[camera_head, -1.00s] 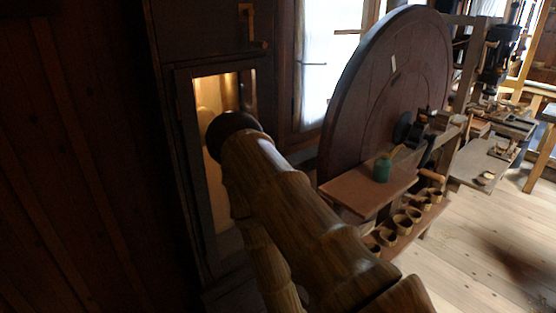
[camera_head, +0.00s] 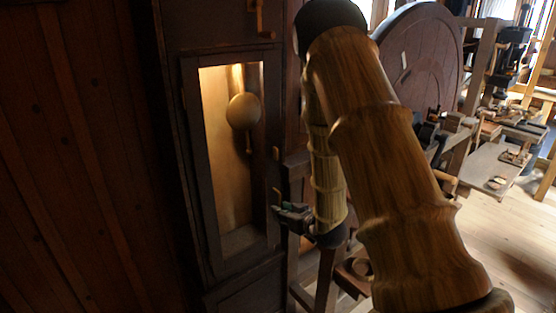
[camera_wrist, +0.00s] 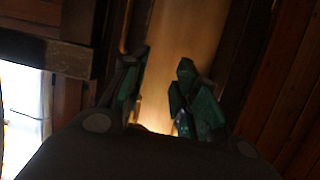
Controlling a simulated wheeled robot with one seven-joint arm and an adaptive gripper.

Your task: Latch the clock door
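The clock door (camera_head: 195,150) is a dark frame around a lit opening in the tall clock case; it looks roughly flush with the case, but I cannot tell if it is fully shut. A round brass pendulum (camera_head: 243,111) hangs inside. A small wooden piece (camera_head: 276,153) sits on the door's right edge, perhaps part of the latch. My gripper (camera_head: 280,210) is at the lower right edge of the door; I cannot tell whether it touches. In the wrist view my gripper (camera_wrist: 162,80) has its green-padded fingers apart, with the lit opening beyond and nothing clearly between them.
A wooden handle or latch (camera_head: 259,18) is on the upper part of the case. A large dark wheel (camera_head: 425,55) stands behind my arm, with a cluttered workbench (camera_head: 490,165) further right. Wooden floor (camera_head: 500,235) is open at the lower right.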

